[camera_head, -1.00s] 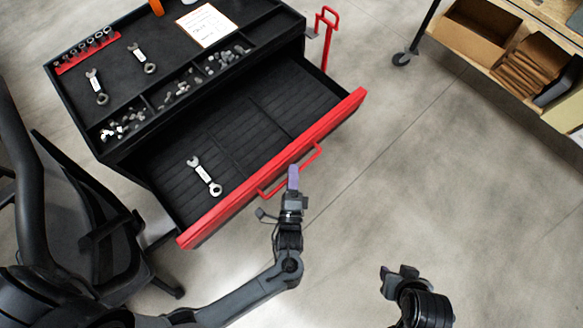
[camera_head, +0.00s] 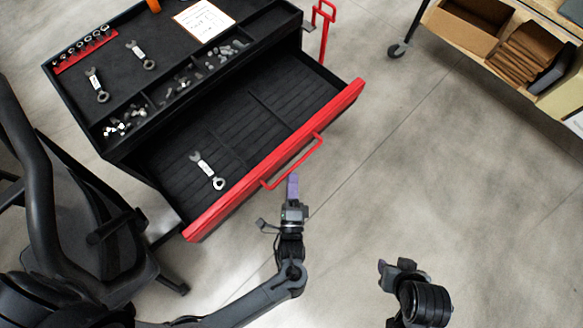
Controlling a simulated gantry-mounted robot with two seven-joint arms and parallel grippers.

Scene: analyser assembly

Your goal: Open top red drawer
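The top red drawer (camera_head: 330,104) of the black tool cabinet is pulled well out; its front is red with a red bar handle (camera_head: 296,164). A wrench (camera_head: 208,170) lies on the ribbed drawer floor. My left gripper (camera_head: 292,186) has purple fingertips and is just in front of the handle, apart from it. From this angle I cannot tell how far its fingers are spread. My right gripper (camera_head: 394,266) is over bare floor at the lower right, away from the drawer; its finger gap does not show clearly.
The cabinet top (camera_head: 120,75) holds two wrenches, a red socket rail (camera_head: 85,50), bins of small parts and a paper sheet (camera_head: 204,20). A black chair (camera_head: 85,240) stands close at the left. A wheeled shelf (camera_head: 500,65) with cardboard is at the upper right. Floor between is clear.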

